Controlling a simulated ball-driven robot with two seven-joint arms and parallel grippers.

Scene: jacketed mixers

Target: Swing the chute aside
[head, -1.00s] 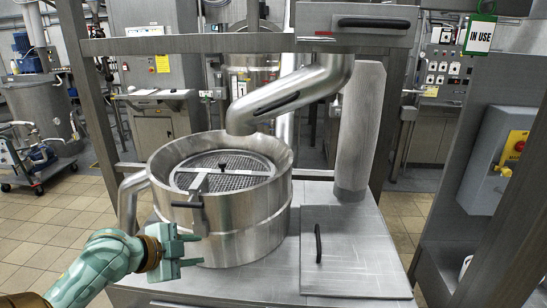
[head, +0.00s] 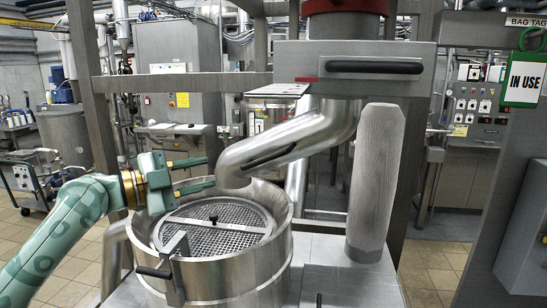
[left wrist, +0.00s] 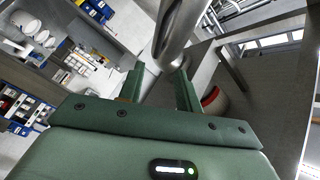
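The chute (head: 312,128) is a bent shiny steel pipe with a dark bar handle (head: 268,157) on its side. Its lower mouth hangs over the round steel vessel (head: 235,280), whose top holds a mesh screen. My left gripper (head: 209,173) is open and empty, just left of the chute's lower end, with its fingers pointing at the pipe. In the left wrist view the chute (left wrist: 176,32) stands beyond and between the two spread fingers (left wrist: 158,85). I cannot tell whether a finger touches it. My right gripper is not in view.
A steel slide-gate box (head: 350,68) with a dark handle sits above the chute. A rounded grey column (head: 376,180) stands right of it. A frame post (head: 90,100) rises behind my left arm. An "IN USE" sign (head: 525,80) hangs at the right.

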